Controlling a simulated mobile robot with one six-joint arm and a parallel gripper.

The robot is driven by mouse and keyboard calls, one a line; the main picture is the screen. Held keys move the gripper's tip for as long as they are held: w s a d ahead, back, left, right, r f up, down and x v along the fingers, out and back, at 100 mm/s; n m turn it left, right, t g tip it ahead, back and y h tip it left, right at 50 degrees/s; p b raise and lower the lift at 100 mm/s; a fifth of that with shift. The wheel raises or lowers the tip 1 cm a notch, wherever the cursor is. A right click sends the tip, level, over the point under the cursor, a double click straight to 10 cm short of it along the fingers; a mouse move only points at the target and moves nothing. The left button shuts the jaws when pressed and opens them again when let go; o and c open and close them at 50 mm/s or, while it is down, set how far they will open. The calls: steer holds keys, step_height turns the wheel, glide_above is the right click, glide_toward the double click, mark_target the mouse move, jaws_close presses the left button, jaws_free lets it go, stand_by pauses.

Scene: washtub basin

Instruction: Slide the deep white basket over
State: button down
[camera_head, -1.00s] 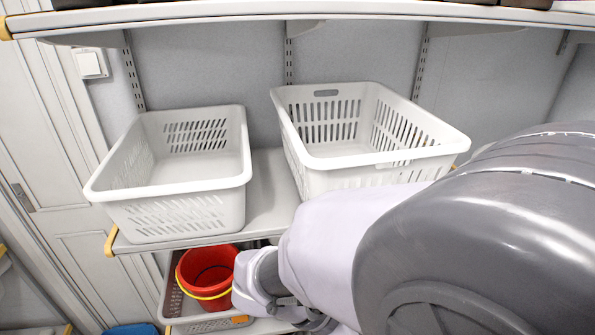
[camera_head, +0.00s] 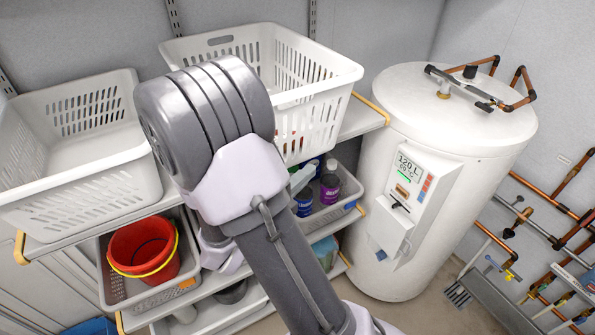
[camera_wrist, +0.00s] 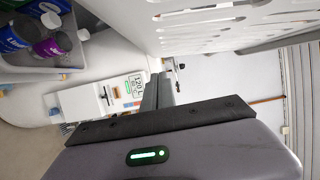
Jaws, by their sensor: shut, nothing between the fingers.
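Two white slotted baskets stand side by side on the shelf. The right basket (camera_head: 322,108) looks the deeper one and has a handle slot in its far wall. The left basket (camera_head: 75,190) is cut off by the left edge of the head view. My arm crosses in front of the right basket and hides its left and lower front. In the wrist view, a white slotted basket wall (camera_wrist: 215,28) fills the top right, close beside my gripper (camera_wrist: 158,88). The dark fingers are shut and empty. I cannot tell whether they touch the basket.
The shelf (camera_head: 362,118) ends just right of the right basket, with a white water heater (camera_head: 450,130) beyond. Below are a tray with a red bucket (camera_head: 143,250) and a tray with a purple bottle (camera_head: 330,188) and blue containers. Pipes run along the right wall.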

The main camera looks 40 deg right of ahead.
mark_target(288, 165)
steer(key=w, duration=0.2)
steer(key=shift+w, duration=0.35)
steer(key=shift+w+d+r+p, duration=0.1)
steer(key=shift+w+r+p, duration=0.15)
steer(key=shift+w+p, duration=0.8)
steer(key=shift+w+f, duration=0.25)
steer(key=shift+w, duration=0.15)
steer(key=shift+s, duration=0.1)
